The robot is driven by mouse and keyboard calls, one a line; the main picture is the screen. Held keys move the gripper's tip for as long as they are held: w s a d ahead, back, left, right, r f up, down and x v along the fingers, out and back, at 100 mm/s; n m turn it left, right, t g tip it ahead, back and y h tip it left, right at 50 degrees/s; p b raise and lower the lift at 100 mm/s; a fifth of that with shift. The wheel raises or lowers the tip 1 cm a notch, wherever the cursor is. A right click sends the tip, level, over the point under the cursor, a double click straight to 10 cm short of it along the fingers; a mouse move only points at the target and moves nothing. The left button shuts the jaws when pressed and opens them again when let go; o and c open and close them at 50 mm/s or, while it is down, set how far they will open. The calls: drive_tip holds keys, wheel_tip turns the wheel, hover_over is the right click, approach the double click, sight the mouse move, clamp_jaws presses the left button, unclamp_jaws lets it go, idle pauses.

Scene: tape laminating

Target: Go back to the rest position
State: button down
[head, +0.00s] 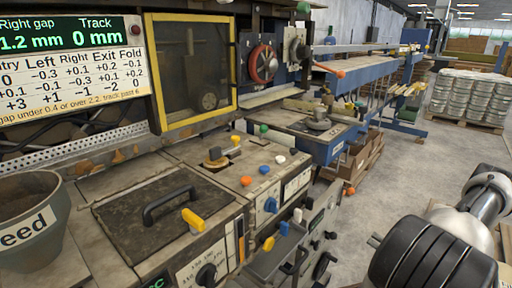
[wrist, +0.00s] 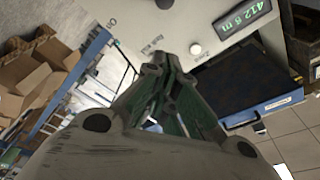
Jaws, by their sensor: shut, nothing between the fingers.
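My gripper (wrist: 166,72) shows in the wrist view with its fingertips together and nothing between them. It hangs in front of a pale machine panel (wrist: 222,14) with a small green-digit display (wrist: 243,13) and a white round button (wrist: 196,49). Whether the fingertips touch the panel cannot be told. In the head view, parts of my arm fill the lower right corner, and the gripper itself is not visible there. The laminating machine's front deck (head: 150,215), with a black handle and coloured knobs, stands left of my arm.
A display board (head: 70,60) hangs upper left above a bucket (head: 28,225). A yellow-framed window (head: 190,116) and a red handwheel (head: 263,64) are behind the deck. Cardboard boxes (wrist: 35,68) lie left in the wrist view. The grey floor (head: 400,165) is open toward wrapped pallets (head: 470,97).

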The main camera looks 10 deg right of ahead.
drive_tip(key=s+a+f+m+g+y, duration=0.3)
drive_tip(key=s+a+m+g, duration=0.1)
drive_tip(key=s+a+m, duration=0.2)
drive_tip(key=s+a+r+g+y, duration=0.1)
drive_tip(key=s+a+r+g, duration=0.1)
drive_tip(key=s+r+g, duration=0.45)
wheel_tip(320, 180, up, 26)
drive_tip(key=s+a+n+g+h, duration=0.2)
drive_tip(key=n+g+h, duration=0.2)
drive_tip(key=g+h, duration=0.45)
drive_tip(key=a+r+n+t+h, duration=0.2)
drive_tip(key=a+r, duration=0.3)
drive_tip(key=r, duration=0.3)
drive_tip(key=s+a+r+n+t+h, duration=0.1)
drive_tip(key=a+r+n+t+h, duration=0.2)
drive_tip(key=a+r+n+t, duration=0.2)
wheel_tip(320, 180, up, 3)
drive_tip(key=shift+a+r+n, duration=0.1)
drive_tip(key=shift+a+n, duration=0.15)
drive_tip(key=shift+n, duration=0.05)
